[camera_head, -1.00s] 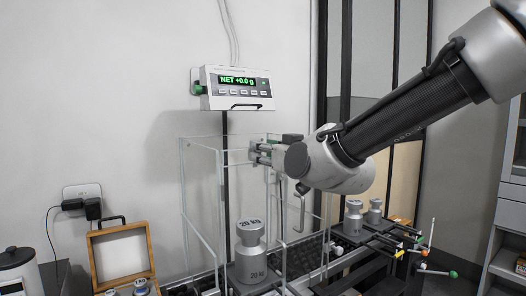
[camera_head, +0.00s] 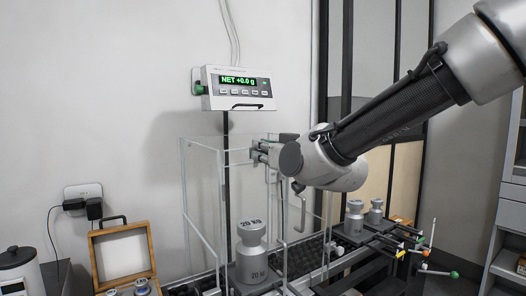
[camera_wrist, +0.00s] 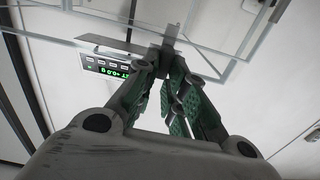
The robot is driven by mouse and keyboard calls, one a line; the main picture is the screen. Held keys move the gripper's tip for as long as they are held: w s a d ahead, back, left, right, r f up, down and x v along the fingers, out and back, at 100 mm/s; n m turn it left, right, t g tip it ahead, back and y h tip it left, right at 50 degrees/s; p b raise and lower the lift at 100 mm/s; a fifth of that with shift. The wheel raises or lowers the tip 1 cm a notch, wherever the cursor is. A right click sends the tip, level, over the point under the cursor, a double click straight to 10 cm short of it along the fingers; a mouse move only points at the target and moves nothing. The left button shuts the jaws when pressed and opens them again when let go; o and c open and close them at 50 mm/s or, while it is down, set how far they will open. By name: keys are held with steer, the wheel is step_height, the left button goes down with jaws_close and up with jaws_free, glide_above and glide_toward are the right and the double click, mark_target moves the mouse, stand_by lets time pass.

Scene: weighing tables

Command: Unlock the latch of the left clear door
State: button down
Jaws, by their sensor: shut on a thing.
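A clear-walled enclosure (camera_head: 184,190) stands in the middle of the head view. I cannot tell for certain which of its panes is the left door. My gripper (camera_head: 258,153) is at the upper part of the enclosure. In the wrist view my gripper (camera_wrist: 168,62) has its green-padded fingers closed on a small grey latch piece (camera_wrist: 169,36) by the edge of a clear pane. The fingers hide part of the latch, so its lock position is unclear. A bent grey handle (camera_head: 302,214) hangs below my wrist.
A large 20 kg weight (camera_head: 251,262) stands inside the enclosure. A display (camera_head: 238,89) reading NET +0.0 g is on the wall above. Smaller weights (camera_head: 354,219) and colored-tipped rods (camera_head: 425,268) are at right. An open wooden case (camera_head: 122,254) is at left.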

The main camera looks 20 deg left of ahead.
steer(key=shift+w+d+f+m, duration=0.15)
steer(key=shift+w+f+m, duration=0.1)
steer(key=shift+m, duration=2.7)
steer(key=shift+w+d+f+m, duration=0.1)
steer(key=shift+d+f+m, duration=0.15)
steer(key=shift+m, duration=2.65)
steer(key=shift+w+d+f+m, duration=0.1)
steer(key=shift+w+f+m, duration=0.15)
steer(key=shift+m, duration=2.7)
steer(key=shift+f, duration=0.1)
steer(key=c, duration=1.5)
jaws_free()
steer(key=shift+s, duration=0.1)
